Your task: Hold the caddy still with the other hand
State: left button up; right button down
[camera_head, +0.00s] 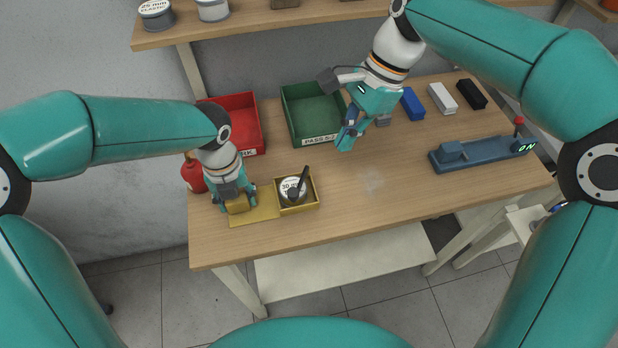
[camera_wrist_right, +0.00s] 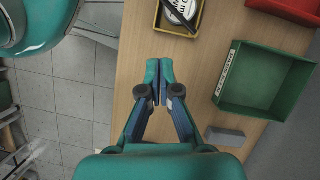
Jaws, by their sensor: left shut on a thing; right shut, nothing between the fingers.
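The yellow caddy (camera_head: 316,203) is an open box on the wooden table, left of the middle, with a flat yellow plate (camera_head: 263,215) running out on its left. A round tin marked 30 and a black tool (camera_head: 301,181) stand in the box. My left gripper (camera_head: 238,203) is shut on a yellow block at the plate's left end; the fingers partly hide it. My right gripper (camera_head: 346,143) is shut and empty, above the table to the right of the caddy. In the right wrist view its fingertips (camera_wrist_right: 160,70) meet below the caddy (camera_wrist_right: 176,29).
A red bin (camera_head: 246,123) and a green bin (camera_head: 305,108) stand behind. A grey block (camera_head: 383,120), blue block (camera_head: 412,104), white block (camera_head: 442,98) and black block (camera_head: 471,94) are at the back right. A blue device (camera_head: 480,152) reads ON. The table's front middle is clear.

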send_near(300, 180)
jog(key=s+d+f, duration=0.2)
jog(key=s+f, duration=0.1)
jog(key=f, duration=0.2)
jog(key=a, duration=0.1)
jog(key=s+a, duration=0.1)
jog(key=a, duration=0.1)
jog(key=shift+s+a+r, duration=0.1)
jog(key=shift+s+a, duration=0.2)
jog(key=shift+s, duration=0.1)
jog(key=shift+w+a+m+t, duration=0.1)
jog(key=shift+a+m+t, duration=0.2)
jog(key=shift+a+m, duration=0.6)
jog(key=shift+d, duration=0.1)
